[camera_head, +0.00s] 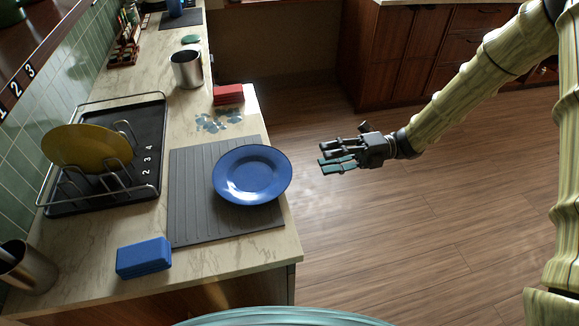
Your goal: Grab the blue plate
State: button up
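The blue plate (252,175) lies face up on a grey ribbed mat (195,215) on the counter. Its right rim reaches close to the counter's right edge. My gripper (322,157) is in the air to the right of the plate, beyond the counter edge and over the floor. Its fingers point left toward the plate and are apart from it. The fingers look spread with a gap between them, and nothing is held.
A black dish rack (150,140) with a yellow plate (85,148) stands left of the mat. A blue sponge (144,257) lies in front, a red block (228,95) and a metal canister (187,69) behind. A wet patch (215,121) lies behind the mat. Floor right of the counter is clear.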

aim_at(289, 165)
jog(key=p+x, duration=0.1)
jog(key=x, duration=0.6)
jog(key=shift+s+a+f, duration=0.1)
jog(key=shift+a, duration=0.2)
jog(key=shift+x, duration=1.1)
grip_shut()
notch_tip(289, 165, up, 3)
jog(key=shift+f+p, duration=0.2)
jog(key=shift+p, duration=0.2)
